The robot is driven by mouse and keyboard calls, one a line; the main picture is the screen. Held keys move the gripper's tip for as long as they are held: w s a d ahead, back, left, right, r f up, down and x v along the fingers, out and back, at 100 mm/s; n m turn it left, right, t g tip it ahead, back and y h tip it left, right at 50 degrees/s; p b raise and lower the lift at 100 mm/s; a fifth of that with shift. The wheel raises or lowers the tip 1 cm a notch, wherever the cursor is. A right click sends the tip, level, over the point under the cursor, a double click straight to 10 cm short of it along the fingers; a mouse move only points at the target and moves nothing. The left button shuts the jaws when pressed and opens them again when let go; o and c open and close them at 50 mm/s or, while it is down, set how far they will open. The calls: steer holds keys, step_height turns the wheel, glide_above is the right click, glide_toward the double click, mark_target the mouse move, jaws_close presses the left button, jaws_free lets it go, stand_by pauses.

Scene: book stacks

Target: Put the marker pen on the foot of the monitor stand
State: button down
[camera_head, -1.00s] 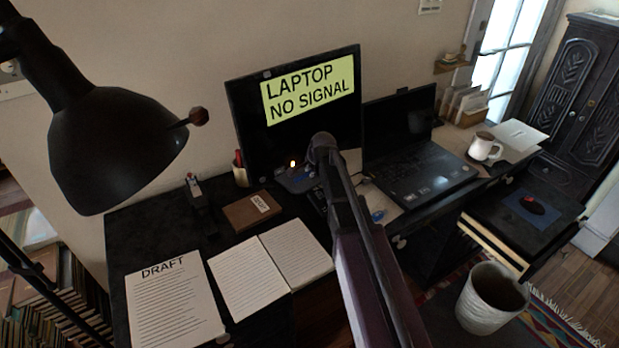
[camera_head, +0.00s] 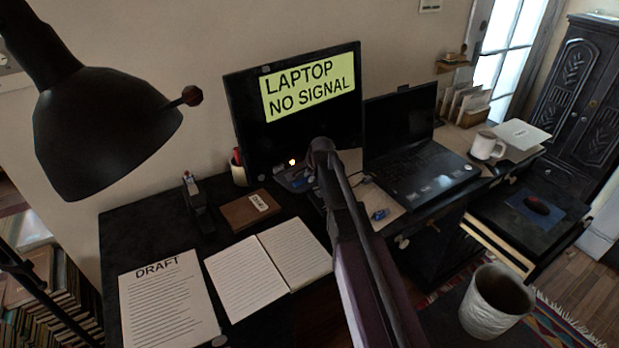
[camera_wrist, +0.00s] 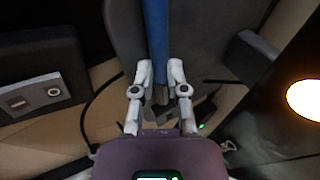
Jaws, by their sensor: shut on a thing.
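The marker pen (camera_wrist: 155,40) is blue and shows in the wrist view, running from the top edge down between my fingers. My gripper (camera_wrist: 160,82) is shut on its lower end. Behind the pen lies a broad dark grey surface (camera_wrist: 205,40), which looks like the foot of the monitor stand. I cannot tell whether pen and foot touch. In the head view the foot (camera_head: 297,181) shows partly, below the monitor (camera_head: 240,105) and left of my arm. My arm hides the gripper and pen there.
A laptop (camera_head: 415,175) stands right of the monitor. A brown box (camera_head: 243,213), an open notebook (camera_head: 245,280) and a pen cup (camera_head: 239,174) are left of my arm. A lamp (camera_head: 95,130) overhangs the left. Cables (camera_wrist: 88,115) run near my fingers.

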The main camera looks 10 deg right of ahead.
steer(key=shift+s+f+b, duration=0.25)
steer(key=shift+f+b, duration=0.15)
steer(key=shift+b, duration=0.2)
steer(key=c, duration=0.9)
jaws_free()
steer(key=shift+o, duration=1.2)
steer(key=shift+w+f, duration=0.25)
steer(key=shift+r, duration=0.1)
steer(key=shift+r, duration=0.2)
steer(key=shift+s+r+p, duration=0.1)
steer(key=shift+r+p, duration=0.6)
steer(key=shift+p, duration=0.25)
steer(key=p+v, duration=1)
steer(key=v, duration=0.1)
steer(key=shift+s, duration=0.15)
